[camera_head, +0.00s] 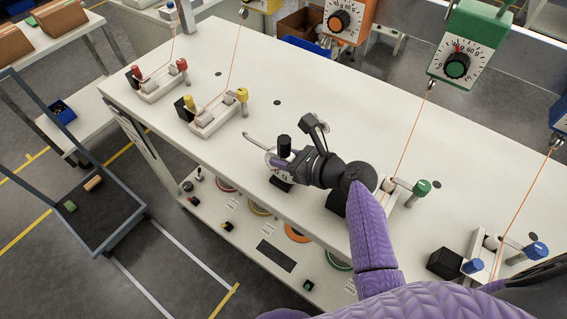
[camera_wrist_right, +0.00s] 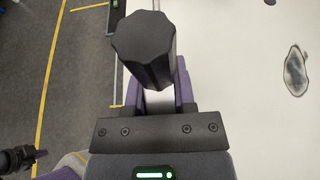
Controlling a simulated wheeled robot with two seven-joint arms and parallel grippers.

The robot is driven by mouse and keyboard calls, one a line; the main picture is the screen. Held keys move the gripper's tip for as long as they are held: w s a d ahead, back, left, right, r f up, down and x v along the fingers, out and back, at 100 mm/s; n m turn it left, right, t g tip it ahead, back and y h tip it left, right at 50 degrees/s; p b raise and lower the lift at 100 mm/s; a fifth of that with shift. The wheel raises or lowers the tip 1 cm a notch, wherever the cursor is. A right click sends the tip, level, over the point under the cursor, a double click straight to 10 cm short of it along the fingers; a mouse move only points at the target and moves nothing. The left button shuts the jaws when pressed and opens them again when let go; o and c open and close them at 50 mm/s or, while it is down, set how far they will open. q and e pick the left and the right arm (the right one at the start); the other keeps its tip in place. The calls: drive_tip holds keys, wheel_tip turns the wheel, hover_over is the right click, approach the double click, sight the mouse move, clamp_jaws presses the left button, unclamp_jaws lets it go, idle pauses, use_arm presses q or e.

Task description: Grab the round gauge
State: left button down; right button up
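My right gripper (camera_head: 274,166) reaches in over the workbench near its front edge. A black knob (camera_head: 284,145) stands upright at its fingers. In the right wrist view this knob (camera_wrist_right: 145,48) is large and many-sided, above the two purple fingers (camera_wrist_right: 158,98), which stand apart with a pale strip between them. A pale body with a small reddish mark and a thin metal rod to its left show at the fingertips; whether these belong to the round gauge I cannot tell. Contact with the fingers is hidden.
The white workbench (camera_head: 330,105) has clear room behind the gripper. Fixtures with red (camera_head: 158,85), yellow (camera_head: 217,113), green (camera_head: 409,190) and blue (camera_head: 516,252) handles stand along it. Cords run up to hanging units, including a green one with a dial (camera_head: 457,65). A dark cart (camera_head: 92,219) stands left.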

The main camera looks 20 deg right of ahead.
clamp_jaws()
